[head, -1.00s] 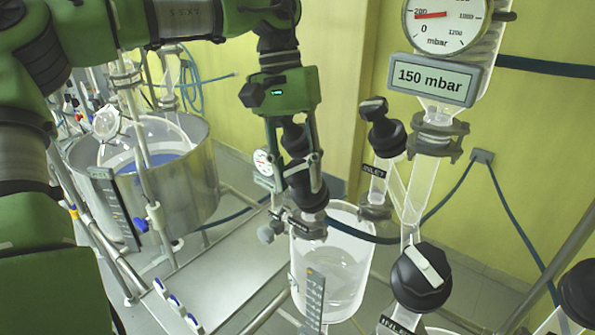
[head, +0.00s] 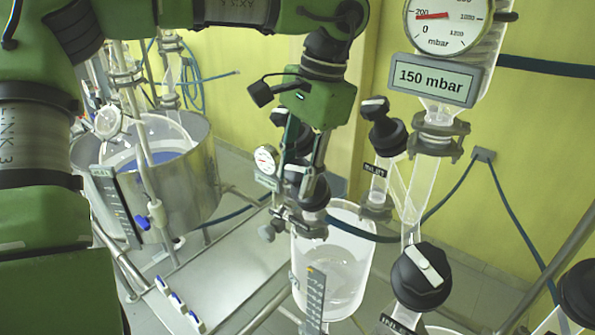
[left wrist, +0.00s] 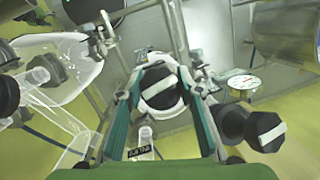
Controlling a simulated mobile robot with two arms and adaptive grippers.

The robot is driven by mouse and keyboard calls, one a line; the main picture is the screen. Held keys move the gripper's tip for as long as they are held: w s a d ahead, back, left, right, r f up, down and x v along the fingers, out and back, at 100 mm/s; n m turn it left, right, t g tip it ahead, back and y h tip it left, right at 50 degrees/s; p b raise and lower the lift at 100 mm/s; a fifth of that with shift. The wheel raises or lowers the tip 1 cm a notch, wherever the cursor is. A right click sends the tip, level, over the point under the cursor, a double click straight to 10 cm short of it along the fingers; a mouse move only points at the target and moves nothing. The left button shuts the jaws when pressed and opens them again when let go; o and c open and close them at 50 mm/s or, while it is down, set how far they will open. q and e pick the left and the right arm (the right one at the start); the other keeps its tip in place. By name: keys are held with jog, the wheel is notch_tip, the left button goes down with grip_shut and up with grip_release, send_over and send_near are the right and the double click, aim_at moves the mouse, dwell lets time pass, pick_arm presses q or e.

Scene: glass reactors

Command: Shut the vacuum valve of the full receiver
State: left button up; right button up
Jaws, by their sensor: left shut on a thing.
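The receiver (head: 335,275) is a clear glass vessel at the lower middle of the head view, with pale liquid inside. A black valve knob (head: 318,193) sits above it on the fittings at its top left. My left gripper (head: 302,186) reaches down from above with its fingers around this knob, shut on it. In the left wrist view the knob (left wrist: 158,92) is between the two fingers, with its white bar lying at a slant. The fingers partly hide the knob in the head view. My right gripper is not in view.
Close on the right stand a glass column with a 150 mbar display (head: 436,79), a pressure gauge (head: 447,22) and a large black knob (head: 421,276). A smaller black valve (head: 388,132) is beside it. A steel vessel (head: 190,185) stands at the left. Blue hoses run along the wall.

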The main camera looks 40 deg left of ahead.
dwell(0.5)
pick_arm(q)
jog(key=o, duration=1.1)
